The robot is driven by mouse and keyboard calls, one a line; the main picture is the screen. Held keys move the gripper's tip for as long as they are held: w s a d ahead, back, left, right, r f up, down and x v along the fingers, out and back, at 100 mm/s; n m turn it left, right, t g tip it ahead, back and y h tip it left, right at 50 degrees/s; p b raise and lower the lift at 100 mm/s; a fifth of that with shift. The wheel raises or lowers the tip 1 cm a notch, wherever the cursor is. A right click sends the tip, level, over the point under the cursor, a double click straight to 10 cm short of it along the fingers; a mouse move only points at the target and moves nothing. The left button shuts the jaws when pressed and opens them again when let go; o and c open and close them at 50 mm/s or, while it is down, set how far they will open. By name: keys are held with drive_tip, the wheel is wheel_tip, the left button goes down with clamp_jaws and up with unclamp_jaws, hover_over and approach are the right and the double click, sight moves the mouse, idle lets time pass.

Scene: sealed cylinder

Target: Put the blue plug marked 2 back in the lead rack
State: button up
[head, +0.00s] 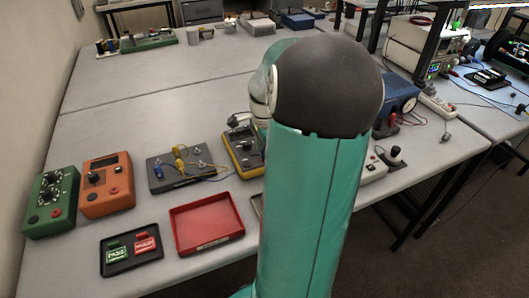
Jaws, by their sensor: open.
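A dark grey box (196,178) on the bench has yellow leads (181,158) and a small blue piece (158,173) at its left. I cannot read a number on the blue piece, so I cannot tell whether it is the plug marked 2. No lead rack can be made out; my arm covers the middle of the view. My gripper does not show; it is hidden behind my teal and black arm links.
An orange box (107,184) and a green box (53,202) stand at the left. A red tray (207,222) and a black tray (131,250) with green and red tags lie in front. A yellow-edged meter (243,152) is partly hidden.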

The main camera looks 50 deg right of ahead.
clamp_jaws()
drive_tip(key=shift+r, duration=0.15)
drive_tip(key=shift+r, duration=2.9)
